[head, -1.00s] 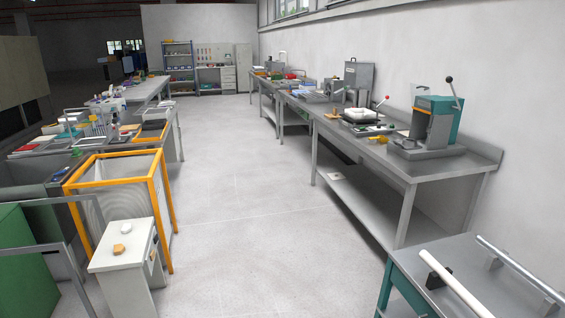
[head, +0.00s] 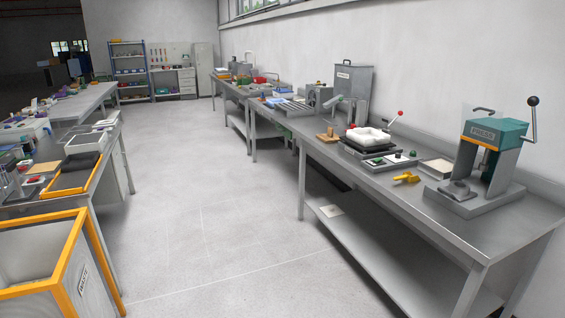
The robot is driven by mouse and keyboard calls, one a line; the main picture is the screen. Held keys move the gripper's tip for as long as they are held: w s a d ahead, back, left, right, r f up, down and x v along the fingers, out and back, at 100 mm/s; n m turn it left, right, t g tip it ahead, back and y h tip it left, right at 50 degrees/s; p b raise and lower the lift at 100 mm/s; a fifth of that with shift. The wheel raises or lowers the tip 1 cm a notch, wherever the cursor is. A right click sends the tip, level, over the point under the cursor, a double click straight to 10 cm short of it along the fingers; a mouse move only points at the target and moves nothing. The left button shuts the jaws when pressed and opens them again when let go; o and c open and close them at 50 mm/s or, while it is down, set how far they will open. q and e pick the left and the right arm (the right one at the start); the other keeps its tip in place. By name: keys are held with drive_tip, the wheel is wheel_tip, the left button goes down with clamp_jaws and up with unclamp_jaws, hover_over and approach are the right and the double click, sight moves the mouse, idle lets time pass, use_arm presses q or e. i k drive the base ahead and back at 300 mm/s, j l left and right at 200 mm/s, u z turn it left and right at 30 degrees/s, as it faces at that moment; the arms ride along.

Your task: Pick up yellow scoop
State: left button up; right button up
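The yellow scoop (head: 407,177) lies on the steel workbench (head: 375,201) at the right in the head view. It is near the bench's front edge, to the left of the teal and grey press (head: 492,150). It looks small at this distance, and nothing covers it. Neither of my grippers shows in the head view.
Next to the scoop are a shallow tray (head: 437,168) and a dark plate with small parts (head: 390,161). An orange-framed bin (head: 78,262) stands at lower left. The grey floor (head: 205,215) between the benches is clear.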

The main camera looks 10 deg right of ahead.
sight(406, 178)
drive_tip(key=i+l+z, duration=0.15)
drive_tip(key=i+z, duration=0.65)
drive_tip(key=i+j+z, duration=0.1)
drive_tip(key=i+z, duration=0.3)
drive_tip(key=i+j+z, duration=0.25)
drive_tip(key=i+z, duration=0.15)
drive_tip(key=i, duration=0.05)
